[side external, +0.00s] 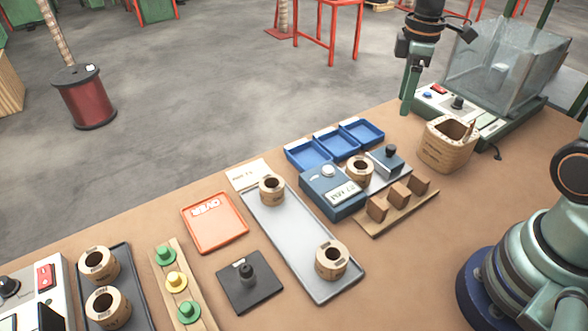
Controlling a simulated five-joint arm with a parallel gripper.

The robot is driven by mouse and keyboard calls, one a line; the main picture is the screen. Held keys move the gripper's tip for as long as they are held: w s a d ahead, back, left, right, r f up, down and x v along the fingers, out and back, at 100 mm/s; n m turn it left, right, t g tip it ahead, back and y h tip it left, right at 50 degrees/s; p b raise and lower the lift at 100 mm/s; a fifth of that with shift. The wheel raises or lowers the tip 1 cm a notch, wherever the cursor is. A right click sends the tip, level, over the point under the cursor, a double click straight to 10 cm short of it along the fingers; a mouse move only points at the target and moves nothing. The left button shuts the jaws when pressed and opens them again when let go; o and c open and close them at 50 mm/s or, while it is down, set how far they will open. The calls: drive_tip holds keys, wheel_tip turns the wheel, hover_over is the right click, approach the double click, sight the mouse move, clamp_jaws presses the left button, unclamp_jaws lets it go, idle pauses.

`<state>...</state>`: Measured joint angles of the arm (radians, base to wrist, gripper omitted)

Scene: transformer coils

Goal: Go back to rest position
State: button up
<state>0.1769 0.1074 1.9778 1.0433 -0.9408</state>
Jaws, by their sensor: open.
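My gripper (407,104) hangs in the air at the upper right, pointing down, empty and clear of the coils. Its fingers overlap in this view, so the gap between them is hard to see. Two tan coils, one at the far end (271,190) and one at the near end (332,260), stand in a long grey tray (285,232). Two more coils, a rear one (98,264) and a front one (107,307), stand in a dark tray (126,269) at the lower left.
A tan open container (446,148) and a machine with a clear guard (500,70) stand near my gripper. Several blue bins (309,153), an orange tray (215,235), a black plate with a post (250,290) and a coloured-knob rack (192,290) occupy the table.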

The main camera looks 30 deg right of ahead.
drive_tip(key=s+a+r+m+t, duration=0.5)
drive_tip(key=s+a+r+m, duration=0.1)
drive_tip(key=s+r+m, duration=0.1)
drive_tip(key=shift+s+a+r+m, duration=0.15)
drive_tip(key=shift+s+a+m, duration=0.2)
drive_tip(key=shift+m, duration=0.55)
